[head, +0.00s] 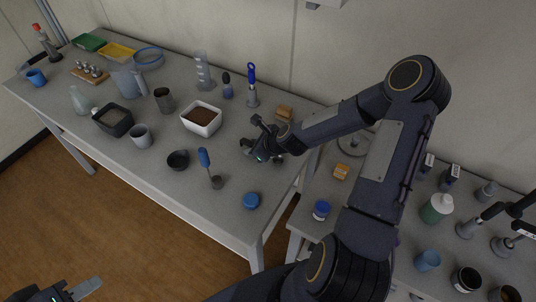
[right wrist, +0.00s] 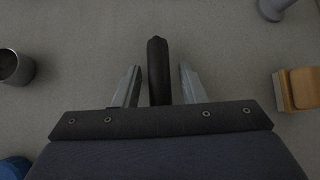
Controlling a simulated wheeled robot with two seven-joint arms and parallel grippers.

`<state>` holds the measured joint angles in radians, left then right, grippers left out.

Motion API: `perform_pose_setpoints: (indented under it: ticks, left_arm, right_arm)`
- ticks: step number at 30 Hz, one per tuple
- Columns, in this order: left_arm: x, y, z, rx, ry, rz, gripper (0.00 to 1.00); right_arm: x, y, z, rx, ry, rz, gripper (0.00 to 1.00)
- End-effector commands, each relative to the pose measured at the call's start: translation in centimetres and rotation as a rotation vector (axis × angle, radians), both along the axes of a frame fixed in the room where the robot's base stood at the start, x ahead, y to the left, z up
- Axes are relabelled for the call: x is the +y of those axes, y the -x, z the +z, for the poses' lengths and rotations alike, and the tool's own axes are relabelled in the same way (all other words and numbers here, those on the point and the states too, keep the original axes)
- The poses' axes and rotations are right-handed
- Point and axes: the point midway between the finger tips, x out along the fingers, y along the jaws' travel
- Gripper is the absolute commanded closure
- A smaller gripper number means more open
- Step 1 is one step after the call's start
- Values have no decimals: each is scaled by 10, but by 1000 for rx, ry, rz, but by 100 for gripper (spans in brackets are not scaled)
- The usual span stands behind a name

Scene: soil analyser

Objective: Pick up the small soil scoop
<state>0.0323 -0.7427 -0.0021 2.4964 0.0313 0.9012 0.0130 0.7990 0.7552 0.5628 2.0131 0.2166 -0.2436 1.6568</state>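In the right wrist view a slim dark handle (right wrist: 158,62), which looks like that of the small soil scoop, lies between the two fingers of my right gripper (right wrist: 159,72). A gap shows on each side of it, so the gripper is open around it and not closed on it. The rest of this tool is hidden behind the gripper body. In the head view my right gripper (head: 250,148) is low over the right part of the table, hiding the tool there. My left gripper (head: 72,291) is at the bottom left, cut by the edge, away from the table.
Near the right gripper are a wooden block (head: 284,114), a blue-handled tool in a stand (head: 251,76), another blue-handled tool in a small cup (head: 204,158), a blue lid (head: 251,200) and a white tub of soil (head: 187,122). A second bench (head: 300,222) stands right.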

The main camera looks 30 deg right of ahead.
Motion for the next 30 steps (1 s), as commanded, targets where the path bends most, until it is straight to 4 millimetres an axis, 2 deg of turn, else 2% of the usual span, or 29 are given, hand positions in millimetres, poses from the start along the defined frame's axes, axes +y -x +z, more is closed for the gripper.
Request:
perform_pose_setpoints:
  ticks: [1, 8, 20, 26, 30]
  left_arm:
    - [0, 0, 0, 0, 0, 0, 64]
    - [0, 0, 0, 0, 0, 0, 64]
    - [0, 0, 0, 0, 0, 0, 64]
    - [0, 0, 0, 0, 0, 0, 64]
    - [0, 0, -6, 0, 0, 0, 64]
  right_arm:
    - [0, 0, 0, 0, 0, 0, 69]
    - [0, 0, 0, 0, 0, 0, 100]
    - [0, 0, 5, -1, 2, 1, 100]
    - [0, -1, 31, -5, 5, 1, 100]
    - [-13, 19, 55, -4, 7, -5, 100]
